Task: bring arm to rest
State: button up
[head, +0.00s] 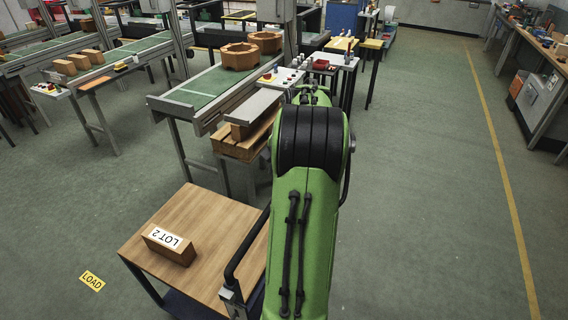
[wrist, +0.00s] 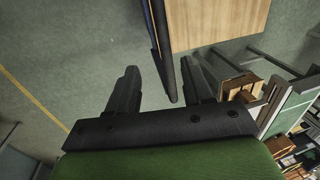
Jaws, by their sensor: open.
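My gripper (wrist: 163,95) shows in the wrist view with its two dark fingers spread apart. It is open, and no object sits between the fingertips. Bare floor and a dark bar lie behind the fingers. In the head view my green arm reaches forward over the floor, right of the wooden table, and its own links hide the gripper. A brick marked "LOT 2" (head: 168,246) lies on the wooden table (head: 205,220), apart from the arm.
A green conveyor (head: 205,92) carries orange hollow blocks (head: 240,56). A wooden stand (head: 240,146) is close left of the arm. Another conveyor with bricks (head: 65,67) is at left. A workbench (head: 535,45) stands at right. The floor (head: 430,180) right of the arm is clear.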

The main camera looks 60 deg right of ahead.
jog(key=shift+s+r, duration=0.2)
jog(key=shift+r, duration=0.85)
